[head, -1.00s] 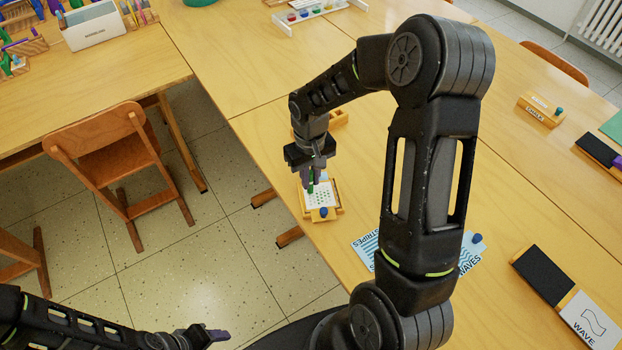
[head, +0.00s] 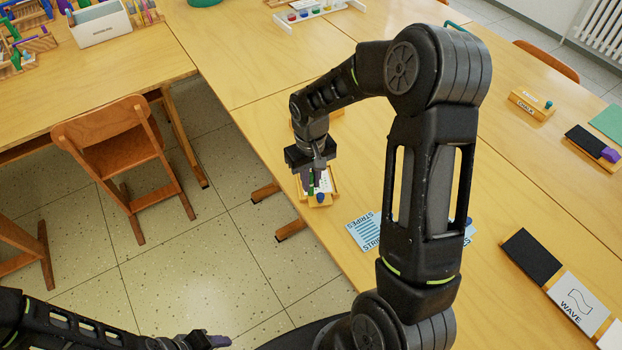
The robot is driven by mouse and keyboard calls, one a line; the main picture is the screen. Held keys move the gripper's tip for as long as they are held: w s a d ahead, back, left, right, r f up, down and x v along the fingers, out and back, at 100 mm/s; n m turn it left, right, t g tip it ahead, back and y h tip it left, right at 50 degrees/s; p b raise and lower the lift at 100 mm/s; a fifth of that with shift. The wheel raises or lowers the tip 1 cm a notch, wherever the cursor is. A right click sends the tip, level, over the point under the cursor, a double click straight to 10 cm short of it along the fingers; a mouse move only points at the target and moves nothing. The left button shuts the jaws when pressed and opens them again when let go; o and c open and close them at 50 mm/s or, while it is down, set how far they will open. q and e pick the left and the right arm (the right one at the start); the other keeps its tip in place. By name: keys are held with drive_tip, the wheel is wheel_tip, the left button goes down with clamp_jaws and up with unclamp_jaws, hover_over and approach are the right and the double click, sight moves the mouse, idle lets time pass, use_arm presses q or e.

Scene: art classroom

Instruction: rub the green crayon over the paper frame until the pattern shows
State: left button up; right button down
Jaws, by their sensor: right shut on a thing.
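The paper frame (head: 332,199) is a small wooden frame with white paper (head: 326,184) and a blue knob (head: 320,197) on its near edge. It lies close to the table's left edge. My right gripper (head: 310,182) is over it, shut on the upright green crayon (head: 311,188). The crayon's lower end is at the paper; I cannot tell whether it touches. The gripper hides much of the paper, so its marks are hard to make out now. My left gripper (head: 217,341) is low at the left, away from the table; its opening is unclear.
Blue STRIPES cards (head: 363,231) lie right of the frame, partly behind my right arm. A WAVE card (head: 578,303) and a black panel (head: 531,256) are at the right. A chair (head: 110,145) stands left. Bare tabletop lies between.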

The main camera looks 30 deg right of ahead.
drive_tip(key=r, duration=0.2)
drive_tip(key=r+p, duration=0.1)
drive_tip(key=shift+w+d, duration=0.1)
drive_tip(key=shift+w, duration=0.15)
drive_tip(key=shift+r+p, duration=1.6)
drive_tip(key=shift+r, duration=0.85)
